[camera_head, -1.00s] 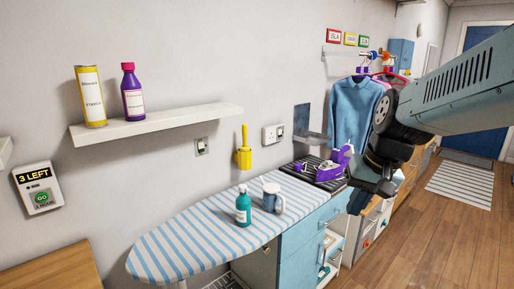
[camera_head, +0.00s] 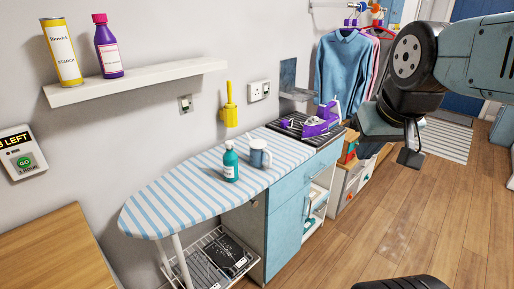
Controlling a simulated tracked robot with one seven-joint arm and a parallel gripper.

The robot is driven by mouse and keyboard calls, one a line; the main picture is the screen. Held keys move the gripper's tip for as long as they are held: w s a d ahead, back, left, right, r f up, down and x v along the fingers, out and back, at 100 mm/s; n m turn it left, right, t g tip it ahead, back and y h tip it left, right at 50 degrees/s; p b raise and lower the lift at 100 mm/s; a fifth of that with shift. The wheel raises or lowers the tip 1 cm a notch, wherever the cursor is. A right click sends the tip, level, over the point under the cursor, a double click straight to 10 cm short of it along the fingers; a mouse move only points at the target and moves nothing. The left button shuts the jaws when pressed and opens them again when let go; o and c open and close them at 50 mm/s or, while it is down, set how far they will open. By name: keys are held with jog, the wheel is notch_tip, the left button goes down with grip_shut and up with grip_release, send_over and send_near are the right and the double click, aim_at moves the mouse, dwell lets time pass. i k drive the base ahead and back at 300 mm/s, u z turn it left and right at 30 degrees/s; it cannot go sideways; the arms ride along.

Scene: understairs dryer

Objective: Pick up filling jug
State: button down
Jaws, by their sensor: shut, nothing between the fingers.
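The filling jug (camera_head: 260,155) looks like a small blue-grey jug with a handle. It stands upright on the striped ironing board (camera_head: 175,205), just right of and behind a teal bottle with a white label (camera_head: 230,163). My gripper (camera_head: 411,158) hangs at the right, over the floor side of the cabinets, well apart from the jug. Its fingers are shut and empty, pointing down.
A purple iron (camera_head: 320,122) rests on a dark ridged mat at the board's far end. A shelf (camera_head: 140,80) above holds a yellow can and a purple bottle. A wooden top (camera_head: 55,255) is at lower left. Wooden floor (camera_head: 400,235) is open at right.

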aim_at(259, 152)
jog(key=k, duration=1.25)
jog(key=u, duration=0.4)
jog(key=i, duration=1.65)
jog(key=z, duration=0.2)
